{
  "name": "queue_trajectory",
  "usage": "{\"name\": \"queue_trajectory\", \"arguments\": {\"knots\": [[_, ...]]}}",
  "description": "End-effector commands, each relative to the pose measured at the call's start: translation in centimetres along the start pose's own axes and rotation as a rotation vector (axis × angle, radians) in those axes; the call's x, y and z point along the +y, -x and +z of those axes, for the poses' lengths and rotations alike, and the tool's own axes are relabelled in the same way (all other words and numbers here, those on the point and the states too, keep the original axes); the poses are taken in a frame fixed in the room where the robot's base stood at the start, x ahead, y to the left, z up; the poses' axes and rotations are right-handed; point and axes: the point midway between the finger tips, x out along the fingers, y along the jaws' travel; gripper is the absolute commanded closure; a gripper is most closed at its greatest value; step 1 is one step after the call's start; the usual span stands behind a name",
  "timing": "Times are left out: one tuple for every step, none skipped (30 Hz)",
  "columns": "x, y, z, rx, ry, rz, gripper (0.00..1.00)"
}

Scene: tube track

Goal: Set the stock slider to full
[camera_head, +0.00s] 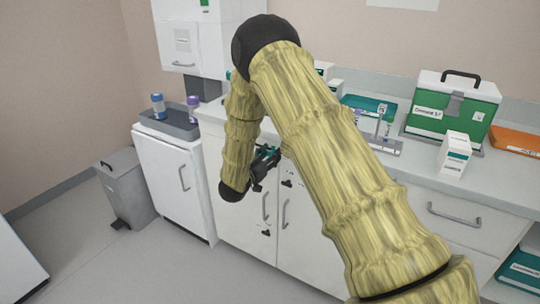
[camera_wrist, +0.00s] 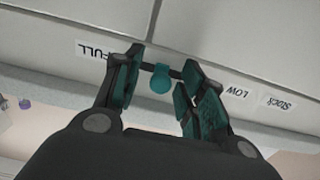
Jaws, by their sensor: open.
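The stock slider's round teal knob (camera_wrist: 160,79) sits on a dark rail (camera_wrist: 176,74) in the wrist view. An upside-down FULL label (camera_wrist: 97,51) is on the left and a LOW label (camera_wrist: 238,92) on the right, with a STOCK label (camera_wrist: 278,103) beyond it. My gripper (camera_wrist: 160,84) is open, with one finger on each side of the knob in the picture. Small gaps show on both sides, and I cannot tell how deep the fingers reach. In the head view my gripper (camera_head: 266,161) is by the counter's front, where the knob is hidden.
The white counter (camera_head: 415,171) holds a green case (camera_head: 453,107), a white box (camera_head: 454,153) and a metal rack (camera_head: 388,146). A grey bin (camera_head: 126,189) is on the floor, which is clear in front.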

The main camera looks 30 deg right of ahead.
Motion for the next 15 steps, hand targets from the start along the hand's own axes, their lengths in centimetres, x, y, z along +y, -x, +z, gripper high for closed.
{"name": "queue_trajectory", "arguments": {"knots": [[-0.1, 0.4, 0.0, 0.0, 0.0, -0.001, 0.6], [-0.1, 0.7, 0.0, 0.0, 0.0, -0.002, 0.6], [-0.1, 1.1, 0.0, 0.0, 0.0, -0.002, 0.6], [-0.1, 1.6, 0.0, -0.001, 0.0, -0.002, 0.6], [-0.1, 2.0, 0.0, -0.001, 0.0, -0.002, 0.6], [-0.1, 2.7, 0.0, -0.001, 0.0, -0.002, 0.6], [-0.1, 3.2, 0.0, 0.0, 0.0, -0.002, 0.6], [-0.1, 3.8, 0.0, 0.0, 0.0, -0.003, 0.6], [-0.1, 4.6, 0.0, -0.001, 0.001, -0.003, 0.6], [-0.1, 5.1, 0.0, -0.001, 0.002, -0.002, 0.6], [-0.1, 5.7, 0.0, 0.0, 0.001, -0.002, 0.6], [-0.1, 6.4, 0.0, 0.0, 0.001, -0.002, 0.6], [-0.1, 7.0, 0.0, -0.001, 0.001, -0.003, 0.6], [-0.1, 7.5, 0.1, -0.001, 0.001, -0.003, 0.6], [-0.1, 8.2, 0.0, -0.001, 0.001, -0.002, 0.6]]}}
